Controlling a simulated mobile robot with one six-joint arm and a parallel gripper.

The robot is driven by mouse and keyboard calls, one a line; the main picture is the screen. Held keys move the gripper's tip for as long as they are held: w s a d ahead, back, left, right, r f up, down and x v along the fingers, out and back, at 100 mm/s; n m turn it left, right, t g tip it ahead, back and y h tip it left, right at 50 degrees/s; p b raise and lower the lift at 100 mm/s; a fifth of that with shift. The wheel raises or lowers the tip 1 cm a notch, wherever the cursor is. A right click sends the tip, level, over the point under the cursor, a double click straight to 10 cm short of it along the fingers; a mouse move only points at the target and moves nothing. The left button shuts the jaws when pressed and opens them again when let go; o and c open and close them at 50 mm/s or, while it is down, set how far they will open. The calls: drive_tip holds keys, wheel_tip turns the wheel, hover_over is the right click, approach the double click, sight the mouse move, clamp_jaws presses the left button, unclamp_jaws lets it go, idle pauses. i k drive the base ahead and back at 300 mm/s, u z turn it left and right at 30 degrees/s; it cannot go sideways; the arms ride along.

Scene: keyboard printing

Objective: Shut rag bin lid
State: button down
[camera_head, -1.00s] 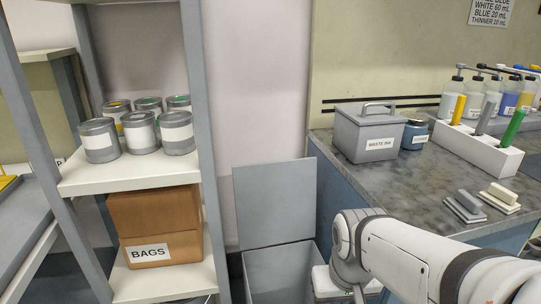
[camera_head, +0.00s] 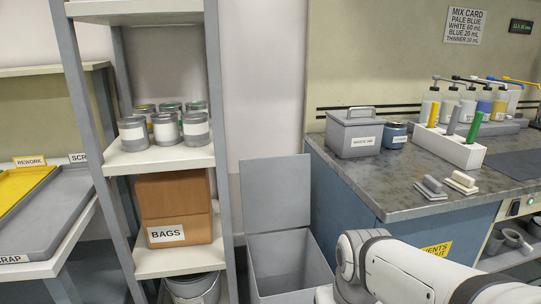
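The rag bin (camera_head: 287,267) is a grey open-topped box on the floor between the shelf rack and the counter. Its grey lid (camera_head: 276,197) stands upright at the back of the bin, so the bin is open. The inside that shows looks empty. My white arm comes in from the lower right and bends down beside the bin's right side, in front of the counter. My gripper is out of view below the bottom edge, so its state does not show.
A shelf rack (camera_head: 220,165) with paint cans (camera_head: 164,130) and a BAGS box (camera_head: 176,208) stands left of the bin. A counter (camera_head: 372,188) stands to the right, with a lidded waste ink box (camera_head: 354,135) near its left edge. Trays (camera_head: 62,211) are at far left.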

sight(276, 191)
drive_tip(key=z, duration=0.15)
drive_tip(key=i, duration=0.95)
drive_tip(key=u, duration=0.05)
